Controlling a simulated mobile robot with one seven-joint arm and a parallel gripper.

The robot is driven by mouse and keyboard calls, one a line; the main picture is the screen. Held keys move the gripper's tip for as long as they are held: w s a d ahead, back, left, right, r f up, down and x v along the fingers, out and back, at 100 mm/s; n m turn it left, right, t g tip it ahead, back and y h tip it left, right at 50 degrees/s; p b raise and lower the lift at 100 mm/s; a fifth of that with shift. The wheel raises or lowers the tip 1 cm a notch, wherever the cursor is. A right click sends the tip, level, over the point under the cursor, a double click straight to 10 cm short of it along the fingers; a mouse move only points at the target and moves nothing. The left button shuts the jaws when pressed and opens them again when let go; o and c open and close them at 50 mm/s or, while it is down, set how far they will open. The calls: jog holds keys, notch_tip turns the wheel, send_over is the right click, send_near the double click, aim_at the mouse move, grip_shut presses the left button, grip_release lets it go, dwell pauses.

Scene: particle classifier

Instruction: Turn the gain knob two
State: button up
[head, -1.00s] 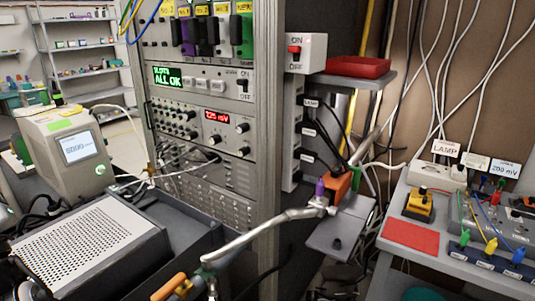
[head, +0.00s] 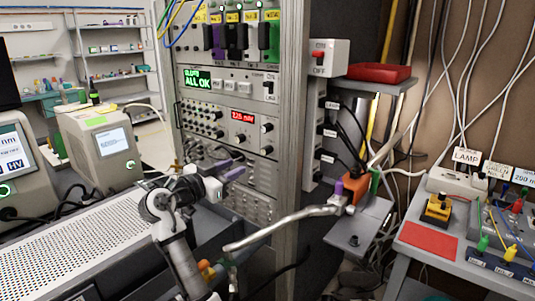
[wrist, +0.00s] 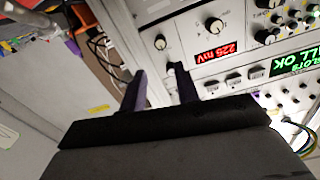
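The instrument panel with a red mV display (head: 242,117) is in the rack. It has a knob below the display (head: 239,137) and two knobs at its right edge, an upper (head: 267,128) and a lower (head: 267,149). I cannot read which label is gain two. In the wrist view, upside down, the display (wrist: 215,52) reads 225 mV; the lower right knob (wrist: 160,42) lies beyond the fingers and the upper right knob (wrist: 174,68) is near the right fingertip. My gripper (head: 238,167) has purple fingers, apart and seemingly empty; they also show in the wrist view (wrist: 159,73).
A bent metal pipe (head: 285,226) crosses low in front. A side table with a red mat (head: 428,239) is at right. Cables hang near the lower rack.

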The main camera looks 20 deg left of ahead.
aim_at(263, 152)
jog(key=p+x, duration=0.2)
jog(key=x, duration=1.1)
grip_shut()
